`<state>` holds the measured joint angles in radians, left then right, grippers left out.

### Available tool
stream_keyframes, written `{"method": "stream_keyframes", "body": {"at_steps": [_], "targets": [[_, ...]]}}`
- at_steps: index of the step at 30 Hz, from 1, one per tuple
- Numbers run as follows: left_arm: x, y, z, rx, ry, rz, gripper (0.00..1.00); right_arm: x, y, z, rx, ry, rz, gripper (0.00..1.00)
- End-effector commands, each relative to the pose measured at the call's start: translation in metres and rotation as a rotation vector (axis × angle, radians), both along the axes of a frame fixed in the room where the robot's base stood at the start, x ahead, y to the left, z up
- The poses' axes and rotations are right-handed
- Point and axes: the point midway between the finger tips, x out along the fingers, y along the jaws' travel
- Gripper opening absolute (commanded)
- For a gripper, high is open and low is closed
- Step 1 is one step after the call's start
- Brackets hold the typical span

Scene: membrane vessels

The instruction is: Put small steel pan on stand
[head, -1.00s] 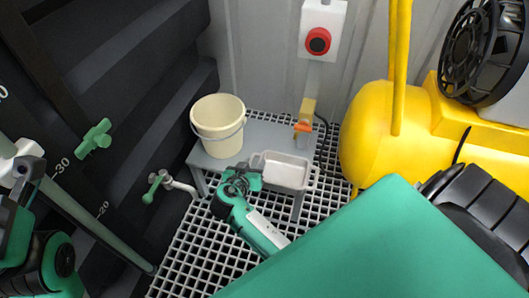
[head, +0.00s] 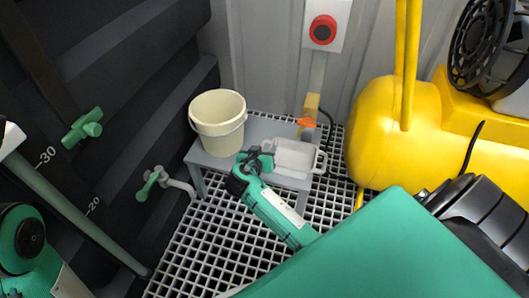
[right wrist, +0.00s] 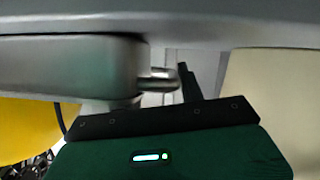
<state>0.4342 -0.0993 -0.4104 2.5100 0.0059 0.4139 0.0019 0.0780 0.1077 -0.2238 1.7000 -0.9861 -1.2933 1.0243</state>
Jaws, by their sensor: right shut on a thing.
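The small steel pan (head: 296,157) is a pale grey rectangular tray with a loop handle at each end. My right gripper (head: 256,160) is shut on the pan's left handle. In the right wrist view the pan (right wrist: 70,70) fills the left side, with its handle (right wrist: 158,82) near the jaw. The stand (head: 210,165) is a low grey table against the back wall. The pan looks level over the stand's right part; I cannot tell if it touches the top. My left gripper is not in view.
A cream bucket (head: 218,125) stands on the stand's left part. An orange-handled valve (head: 306,122) rises behind the pan. A large yellow tank (head: 390,140) is to the right. A green-handled tap (head: 150,183) is at left, above the white floor grating (head: 215,240).

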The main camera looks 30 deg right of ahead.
Motion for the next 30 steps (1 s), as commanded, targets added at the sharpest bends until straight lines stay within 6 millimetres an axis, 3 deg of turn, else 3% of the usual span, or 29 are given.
{"method": "stream_keyframes", "body": {"at_steps": [7, 8, 11, 21, 25, 30], "targets": [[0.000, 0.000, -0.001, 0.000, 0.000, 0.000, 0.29, 0.000, 0.000, -0.001, -0.001, -0.001, 0.000, 0.02], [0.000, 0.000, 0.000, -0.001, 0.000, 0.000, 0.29, 0.000, 0.000, -0.002, -0.001, -0.001, 0.000, 0.43], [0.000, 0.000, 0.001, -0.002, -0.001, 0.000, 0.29, 0.000, 0.000, -0.001, -0.001, -0.001, 0.000, 0.61], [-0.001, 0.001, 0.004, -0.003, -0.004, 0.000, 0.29, 0.000, 0.000, 0.003, -0.001, -0.002, 0.000, 0.61], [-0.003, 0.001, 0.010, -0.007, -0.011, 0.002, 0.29, -0.008, 0.012, 0.010, 0.002, 0.000, 0.001, 0.61], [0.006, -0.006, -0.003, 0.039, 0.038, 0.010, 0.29, -0.028, 0.040, 0.025, 0.004, 0.001, 0.002, 0.61]]}}
